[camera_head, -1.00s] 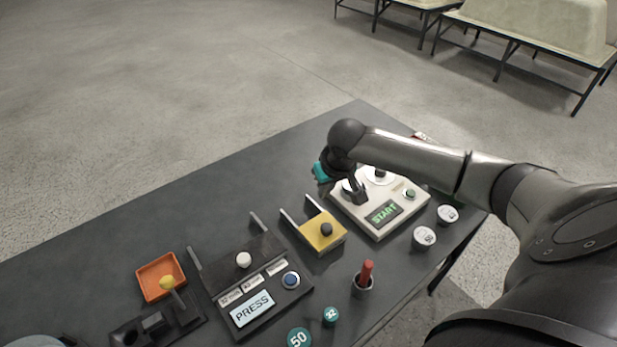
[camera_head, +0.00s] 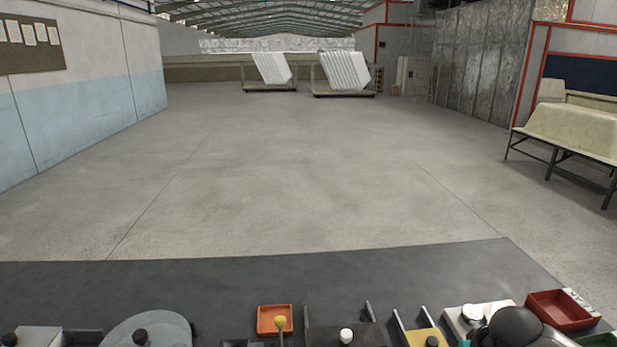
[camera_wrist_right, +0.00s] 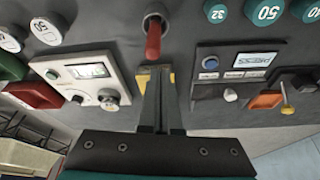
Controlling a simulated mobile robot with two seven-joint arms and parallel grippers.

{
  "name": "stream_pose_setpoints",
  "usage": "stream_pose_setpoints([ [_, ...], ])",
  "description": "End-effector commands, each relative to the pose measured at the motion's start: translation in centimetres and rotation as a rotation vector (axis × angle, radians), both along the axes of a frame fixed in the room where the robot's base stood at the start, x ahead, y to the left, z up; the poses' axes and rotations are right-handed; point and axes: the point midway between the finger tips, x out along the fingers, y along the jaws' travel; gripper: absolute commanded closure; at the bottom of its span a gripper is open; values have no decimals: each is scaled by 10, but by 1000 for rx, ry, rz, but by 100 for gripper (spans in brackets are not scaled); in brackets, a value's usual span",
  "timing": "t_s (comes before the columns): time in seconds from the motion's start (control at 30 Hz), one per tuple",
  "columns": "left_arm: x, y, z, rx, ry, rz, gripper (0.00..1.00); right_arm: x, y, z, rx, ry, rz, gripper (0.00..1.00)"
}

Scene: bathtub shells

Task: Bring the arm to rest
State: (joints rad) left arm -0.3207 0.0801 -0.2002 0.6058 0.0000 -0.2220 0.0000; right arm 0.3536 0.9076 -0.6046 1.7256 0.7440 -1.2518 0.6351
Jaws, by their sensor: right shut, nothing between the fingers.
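My right gripper (camera_wrist_right: 154,74) is shut and empty in the right wrist view. Its fingers hang over the tabletop, in front of the yellow block (camera_wrist_right: 141,84), which they partly hide. A red-handled tool (camera_wrist_right: 153,42) in a grey cup lies just beyond the fingertips; I cannot tell the exact gap. In the head view only a dark rounded part of my right arm (camera_head: 514,327) shows at the bottom right, over the cream device (camera_head: 462,322). My left gripper is not in view.
The dark table (camera_head: 250,280) holds an orange tray (camera_head: 263,331), a red tray (camera_head: 545,318) and a PRESS panel (camera_wrist_right: 235,60). Teal discs (camera_wrist_right: 268,10) and white discs (camera_wrist_right: 47,30) lie around.

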Motion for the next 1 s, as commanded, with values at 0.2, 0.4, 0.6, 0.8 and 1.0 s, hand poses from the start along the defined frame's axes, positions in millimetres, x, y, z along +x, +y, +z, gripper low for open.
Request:
stream_pose_setpoints([
  [0.2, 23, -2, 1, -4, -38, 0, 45, -38, 71, -25, 25, 10, 181, 100],
  [0.4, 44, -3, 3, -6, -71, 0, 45, -86, 133, -32, 52, -8, 322, 100],
  [0.6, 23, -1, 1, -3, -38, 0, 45, -138, 162, -24, 50, -32, 365, 100],
  [0.8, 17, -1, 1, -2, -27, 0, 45, -174, 159, -14, 19, -22, 338, 100],
  [1.0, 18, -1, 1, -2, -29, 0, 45, -204, 146, -5, -20, 7, 293, 100],
])
